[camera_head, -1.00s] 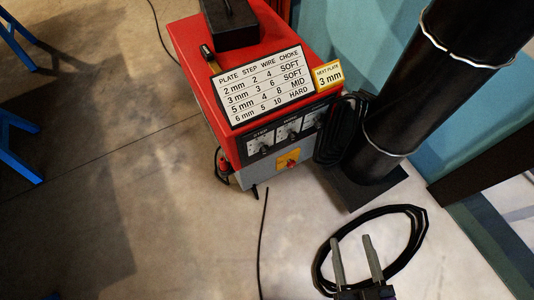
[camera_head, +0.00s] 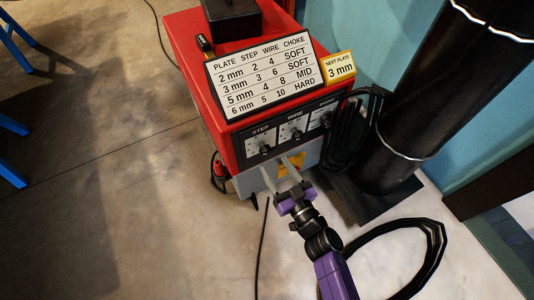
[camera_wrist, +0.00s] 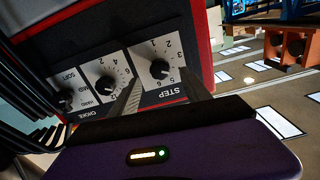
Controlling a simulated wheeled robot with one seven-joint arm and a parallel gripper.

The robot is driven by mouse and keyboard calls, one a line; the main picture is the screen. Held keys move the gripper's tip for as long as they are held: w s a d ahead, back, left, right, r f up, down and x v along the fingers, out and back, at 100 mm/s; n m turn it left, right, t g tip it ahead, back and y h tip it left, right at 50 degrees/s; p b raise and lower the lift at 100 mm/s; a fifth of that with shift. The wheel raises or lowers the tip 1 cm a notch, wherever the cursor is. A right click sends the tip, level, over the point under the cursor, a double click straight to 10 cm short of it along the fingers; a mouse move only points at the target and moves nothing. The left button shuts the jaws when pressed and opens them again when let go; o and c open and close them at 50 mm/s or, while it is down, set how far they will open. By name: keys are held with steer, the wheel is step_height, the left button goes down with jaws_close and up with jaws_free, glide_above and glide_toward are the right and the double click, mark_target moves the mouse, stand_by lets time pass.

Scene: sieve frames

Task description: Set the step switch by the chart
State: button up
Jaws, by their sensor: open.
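The step switch (camera_head: 262,149) is a dark knob on a white dial, leftmost on the red machine's front panel. In the wrist view the step switch (camera_wrist: 159,68) sits between my fingertips as seen, with numerals around it; its setting is too unclear to read. The chart (camera_head: 264,74) lists plate, step, wire and choke; its 3 mm row reads step 3, wire 6, SOFT. A yellow tag (camera_head: 339,67) reads "NEXT PLATE 3 mm". My gripper (camera_head: 276,165) is open and empty just in front of the panel, below the dials. I cannot tell whether it touches anything; it also shows in the wrist view (camera_wrist: 160,75).
The wire knob (camera_head: 293,132) and choke knob (camera_head: 325,120) lie right of the step switch. A black cable coil (camera_head: 354,130) hangs at the machine's right side, beside a large black cylinder (camera_head: 420,90). Another cable loop (camera_head: 432,235) lies on the floor.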

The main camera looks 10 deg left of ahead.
mark_target(267, 154)
steer(key=b+x, duration=0.1)
steer(key=x, duration=0.5)
steer(key=shift+w+a+b, duration=0.15)
steer(key=shift+w+b, duration=0.05)
steer(key=shift+b, duration=0.2)
jaws_close()
